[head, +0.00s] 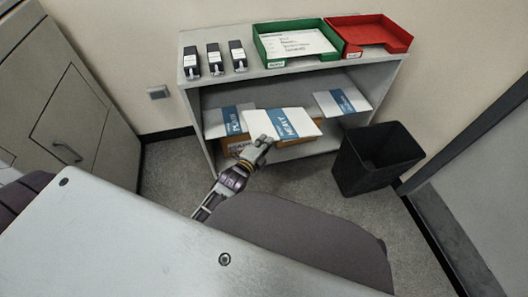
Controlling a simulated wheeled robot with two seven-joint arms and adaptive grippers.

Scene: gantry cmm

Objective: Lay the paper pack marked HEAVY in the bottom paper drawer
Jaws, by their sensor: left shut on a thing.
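A white paper pack (297,122) with a blue band shows in the head view in front of the shelf unit's lower opening. The lettering on its band is small and seems to read HEAVY. My left gripper (261,142) is shut on the pack's near edge. The pack is in front of and over a brown carton, and I cannot tell whether it touches it. Two similar packs with blue bands lie on the lower shelf, one at the left (215,123) and one at the right (334,104). My right gripper is not in view. I see no bottom paper drawer that I can identify.
The grey shelf unit (276,72) carries three black-and-white boxes (214,59), a green tray (273,61) holding a paper sheet, and a red tray (354,51). A black bin (362,169) stands at its right. A cabinet (92,115) with a handle stands left. Carpet between is clear.

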